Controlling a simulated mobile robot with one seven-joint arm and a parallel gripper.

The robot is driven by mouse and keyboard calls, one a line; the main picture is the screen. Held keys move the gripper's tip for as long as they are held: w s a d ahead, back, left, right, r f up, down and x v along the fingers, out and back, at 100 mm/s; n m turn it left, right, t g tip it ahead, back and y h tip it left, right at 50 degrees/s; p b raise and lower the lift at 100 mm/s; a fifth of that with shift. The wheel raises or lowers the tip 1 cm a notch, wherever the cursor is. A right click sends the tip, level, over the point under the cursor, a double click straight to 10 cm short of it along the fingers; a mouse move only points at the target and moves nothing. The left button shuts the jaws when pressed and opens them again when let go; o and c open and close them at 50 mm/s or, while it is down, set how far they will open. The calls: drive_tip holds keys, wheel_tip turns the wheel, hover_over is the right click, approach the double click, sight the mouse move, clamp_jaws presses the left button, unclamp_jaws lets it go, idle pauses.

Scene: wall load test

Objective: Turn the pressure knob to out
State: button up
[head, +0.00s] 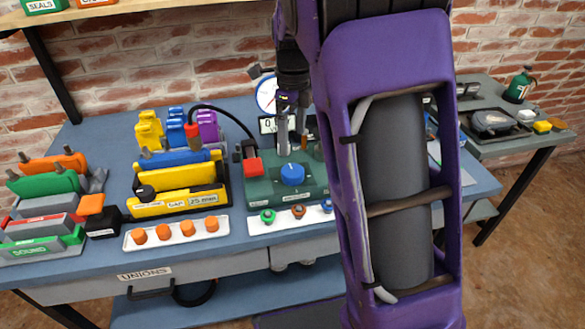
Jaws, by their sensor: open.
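A blue round knob (292,173) sits on top of a dark green box (257,193) at the middle of the bench. I cannot read its setting or any "out" mark, so I cannot tell which way it points. My gripper (291,148) hangs above and just behind the knob, fingers pointing down, apart and empty. It looks clear of the knob, though the exact gap is hard to judge. A white round dial (267,94) stands behind, partly hidden by my gripper. My purple arm hides the right part of the box.
A red-capped lever (252,166) stands at the box's left. White strips hold orange plugs (163,235) and coloured fittings (298,212) in front. A yellow and blue vice-like unit (175,185) stands left. A second table (500,145) is at right.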

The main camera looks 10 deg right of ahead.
sight(293, 170)
wheel_tip(293, 170, down, 10)
drive_tip(key=shift+f+b, duration=0.1)
drive_tip(key=shift+b, duration=0.7)
drive_tip(key=c, duration=1.4)
drive_tip(key=shift+o, duration=0.2)
